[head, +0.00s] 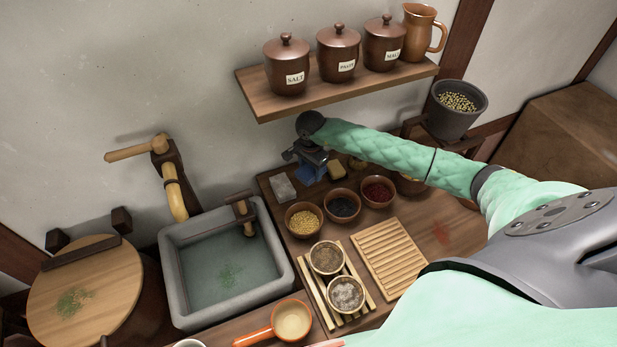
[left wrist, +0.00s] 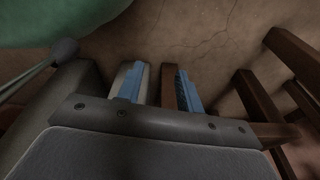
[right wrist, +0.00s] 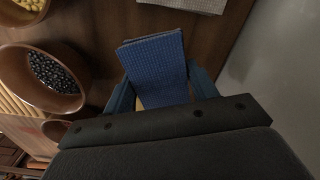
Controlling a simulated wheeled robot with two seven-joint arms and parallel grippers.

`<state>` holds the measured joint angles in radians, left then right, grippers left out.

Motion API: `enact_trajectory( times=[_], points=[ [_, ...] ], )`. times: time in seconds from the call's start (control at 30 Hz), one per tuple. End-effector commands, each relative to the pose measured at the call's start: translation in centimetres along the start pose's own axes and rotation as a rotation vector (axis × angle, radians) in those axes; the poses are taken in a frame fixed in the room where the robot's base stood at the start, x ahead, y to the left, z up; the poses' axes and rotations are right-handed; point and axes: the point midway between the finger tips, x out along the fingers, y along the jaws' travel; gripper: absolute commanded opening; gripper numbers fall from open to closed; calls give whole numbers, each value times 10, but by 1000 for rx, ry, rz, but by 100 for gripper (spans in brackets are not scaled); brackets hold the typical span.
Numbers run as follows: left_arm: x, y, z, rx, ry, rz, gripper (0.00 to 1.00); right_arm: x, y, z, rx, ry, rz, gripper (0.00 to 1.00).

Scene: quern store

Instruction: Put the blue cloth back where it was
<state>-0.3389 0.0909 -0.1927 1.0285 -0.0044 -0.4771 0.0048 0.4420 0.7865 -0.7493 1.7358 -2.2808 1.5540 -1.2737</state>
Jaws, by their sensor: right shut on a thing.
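The blue cloth (right wrist: 155,62) is folded into a thick pad and sits between the fingers of my right gripper (right wrist: 160,90). In the head view the right gripper (head: 308,160) points down at the back of the wooden counter (head: 410,215), close to the wall. A little of the blue cloth (head: 311,172) shows under it. I cannot tell whether the cloth touches the counter. My left gripper (left wrist: 155,85) shows only in the left wrist view; its fingers are apart with nothing held, over a cracked brown floor.
A grey cloth (head: 283,187) lies left of the right gripper, and a tan block (head: 336,172) right of it. Bowls of yellow grains (head: 303,220), dark beads (head: 342,205) and red spice (head: 377,191) stand in front. A stone sink (head: 180,290) is at left; a shelf (head: 350,88) hangs above.

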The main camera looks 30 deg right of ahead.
Motion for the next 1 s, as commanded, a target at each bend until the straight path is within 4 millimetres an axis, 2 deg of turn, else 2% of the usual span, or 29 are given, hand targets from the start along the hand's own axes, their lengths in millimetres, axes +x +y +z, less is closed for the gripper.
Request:
enact_trajectory(
  times=[0.1, 0.23, 0.4, 0.53, 0.73, 1.0],
  points=[
    [-2, 0, -7, 0, 9, 0, 36, 4, -8, 1, 1, 0, -1, 36],
    [-2, -1, -5, 1, 6, -1, 36, 10, -8, 1, 0, 0, 0, 36],
    [-3, 1, 4, 0, -13, 1, 36, 32, -8, 2, 1, -1, 2, 36],
    [-8, 3, -1, -1, -15, 3, 36, 45, -8, 1, 1, -1, 1, 36],
    [-10, 4, -13, -3, -5, 5, 36, 45, -8, 0, 0, 1, 0, 36],
    [-9, 10, -16, -7, -7, 10, 36, 47, -8, 1, 0, 1, 0, 36]
  ],
)
